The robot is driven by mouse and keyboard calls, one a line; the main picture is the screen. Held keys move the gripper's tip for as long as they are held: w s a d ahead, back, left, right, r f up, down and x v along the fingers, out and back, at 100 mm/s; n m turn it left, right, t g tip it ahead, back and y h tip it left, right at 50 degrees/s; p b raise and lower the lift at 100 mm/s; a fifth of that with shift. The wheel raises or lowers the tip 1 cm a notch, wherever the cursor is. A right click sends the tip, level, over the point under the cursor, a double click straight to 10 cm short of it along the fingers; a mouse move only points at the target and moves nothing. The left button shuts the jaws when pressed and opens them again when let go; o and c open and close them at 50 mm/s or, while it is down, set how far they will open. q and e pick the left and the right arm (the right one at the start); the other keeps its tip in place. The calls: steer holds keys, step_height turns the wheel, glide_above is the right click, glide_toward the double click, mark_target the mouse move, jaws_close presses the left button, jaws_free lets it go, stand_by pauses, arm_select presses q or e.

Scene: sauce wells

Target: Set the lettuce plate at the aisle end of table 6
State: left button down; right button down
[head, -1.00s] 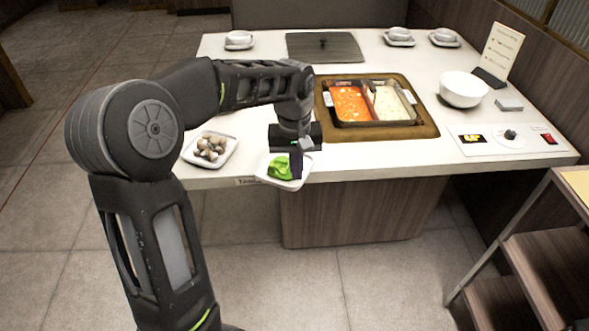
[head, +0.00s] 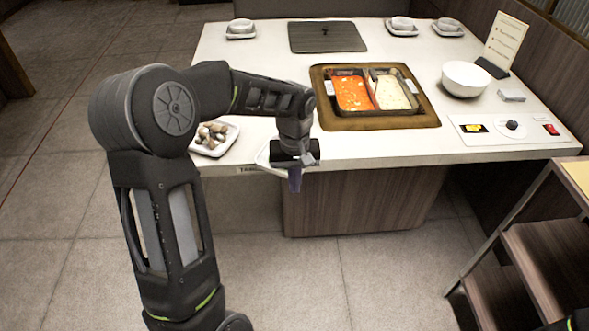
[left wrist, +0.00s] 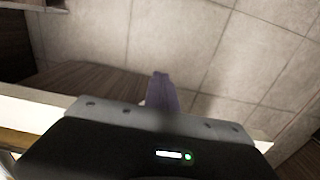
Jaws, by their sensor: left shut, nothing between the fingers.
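The lettuce plate (head: 263,154), a white dish, shows only as a pale rim at the near edge of the table (head: 400,157), left of centre in the head view. My left gripper hides the rest of it, and no lettuce shows. I cannot tell whether the plate rests fully on the table. My left gripper (head: 295,182) is shut and empty, its fingers pointing down in front of the near edge. In the left wrist view the closed fingers (left wrist: 161,92) show against the floor, with no plate between them. My right gripper is not in view.
A plate of mushrooms (head: 214,138) lies just left. The two-part soup pot (head: 376,92) sits in the table's middle. A white bowl (head: 466,78), a menu card (head: 505,41) and a control panel (head: 510,128) are at right. A stepped cart (head: 530,250) stands front right.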

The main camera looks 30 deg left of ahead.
arm_select(q)
steer(key=shift+w+a+f+p, duration=0.3)
steer(key=shift+w+a+f, duration=0.3)
steer(key=shift+w+f, duration=0.2)
steer(key=shift+w+a+f+p, duration=0.25)
steer(key=shift+w+a+f, duration=0.35)
steer(key=shift+w+f, duration=0.2)
steer(key=shift+w, duration=0.1)
